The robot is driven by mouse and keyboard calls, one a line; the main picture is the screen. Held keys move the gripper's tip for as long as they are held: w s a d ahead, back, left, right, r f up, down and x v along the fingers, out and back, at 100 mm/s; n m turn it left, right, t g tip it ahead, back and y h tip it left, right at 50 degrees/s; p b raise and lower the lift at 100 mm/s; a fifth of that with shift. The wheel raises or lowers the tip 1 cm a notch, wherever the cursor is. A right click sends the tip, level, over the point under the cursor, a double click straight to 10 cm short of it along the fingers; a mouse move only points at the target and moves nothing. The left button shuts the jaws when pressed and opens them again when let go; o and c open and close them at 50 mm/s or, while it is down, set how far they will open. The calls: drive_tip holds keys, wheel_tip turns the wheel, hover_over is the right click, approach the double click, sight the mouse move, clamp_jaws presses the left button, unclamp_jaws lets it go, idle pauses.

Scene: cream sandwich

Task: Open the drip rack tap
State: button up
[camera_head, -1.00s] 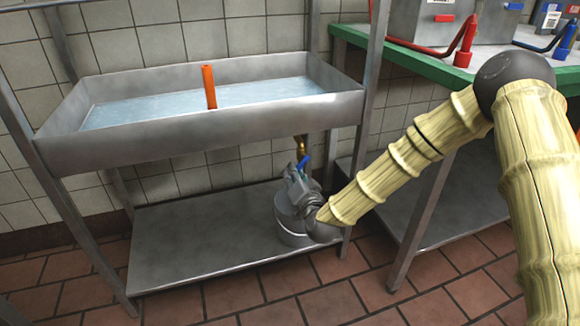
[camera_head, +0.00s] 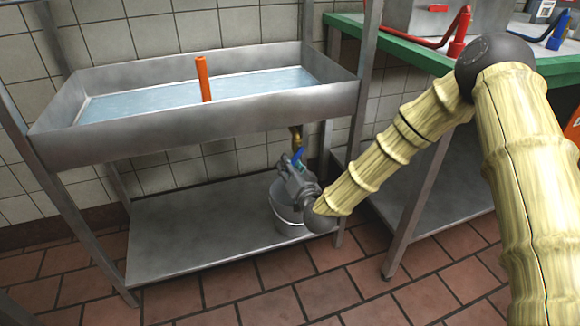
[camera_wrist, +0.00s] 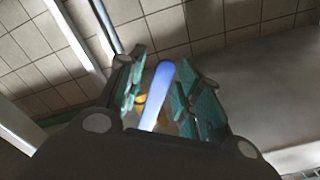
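The drip rack is a steel stand with a shallow tank (camera_head: 200,128) of pale liquid. Its brass tap (camera_head: 296,135) hangs under the tank's right end, with a blue handle (camera_head: 298,155). My gripper (camera_head: 296,164) is just below the tap, at the handle. In the wrist view my gripper (camera_wrist: 160,75) has its teal-padded fingers apart, one on each side of the blue handle (camera_wrist: 157,98). A gap shows at the left finger; the handle is very close to the right finger, and contact there is unclear. The brass part is mostly hidden behind the handle.
A metal bucket (camera_head: 286,208) stands on the lower shelf (camera_head: 190,235), partly behind my gripper. An orange upright piece (camera_head: 203,78) stands at the tank. A green-edged table (camera_head: 400,52) with red and blue tubes is at the right. The shelf's left part is clear.

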drive_tip(key=shift+s, duration=0.1)
drive_tip(key=v, duration=1.1)
drive_tip(key=shift+s, duration=0.35)
drive_tip(key=shift+d, duration=0.15)
